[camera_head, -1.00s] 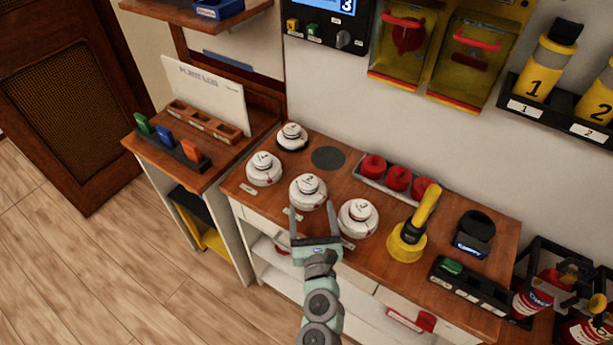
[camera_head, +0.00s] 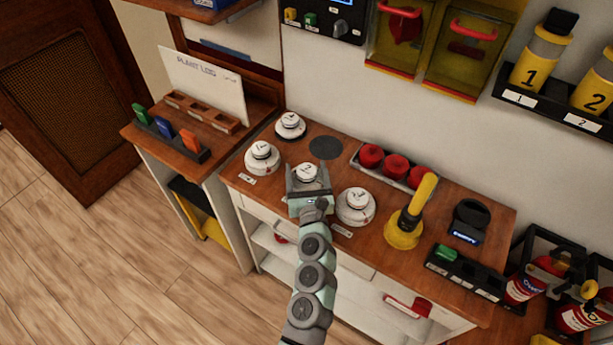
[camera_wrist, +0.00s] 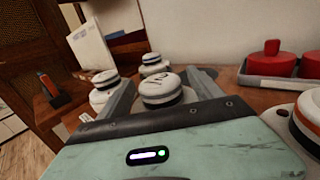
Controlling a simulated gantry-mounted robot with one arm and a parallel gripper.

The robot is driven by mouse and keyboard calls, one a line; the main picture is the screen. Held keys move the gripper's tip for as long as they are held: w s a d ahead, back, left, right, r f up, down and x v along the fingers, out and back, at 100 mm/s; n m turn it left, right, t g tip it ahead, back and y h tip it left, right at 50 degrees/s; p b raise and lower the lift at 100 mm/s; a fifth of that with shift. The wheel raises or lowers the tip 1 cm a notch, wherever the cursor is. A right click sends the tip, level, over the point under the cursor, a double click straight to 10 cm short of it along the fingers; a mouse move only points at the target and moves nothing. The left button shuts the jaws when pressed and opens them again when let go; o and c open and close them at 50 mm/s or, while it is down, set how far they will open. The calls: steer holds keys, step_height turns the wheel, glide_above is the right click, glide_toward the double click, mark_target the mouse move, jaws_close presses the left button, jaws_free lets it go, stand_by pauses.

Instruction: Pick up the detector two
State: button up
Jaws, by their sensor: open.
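Detector two (camera_head: 306,174) is a white round detector with a dark band and a "2" on top, standing on the wooden counter. My gripper (camera_head: 306,170) is open, with one finger on each side of it; the gripper body hides its lower front. In the wrist view detector two (camera_wrist: 162,90) shows between the two spread fingers (camera_wrist: 163,92). Whether the fingers touch it cannot be told. Similar detectors stand at its left (camera_head: 262,158), right (camera_head: 355,206) and back left (camera_head: 290,126).
A dark round disc (camera_head: 325,148) lies behind detector two. A tray of red caps (camera_head: 396,168) and a yellow tool (camera_head: 408,225) are to the right. The detectors on either side leave narrow gaps. A white wall closes off the back.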

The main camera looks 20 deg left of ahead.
steer(key=shift+f, duration=0.1)
steer(key=shift+c, duration=0.2)
steer(key=c, duration=1.5)
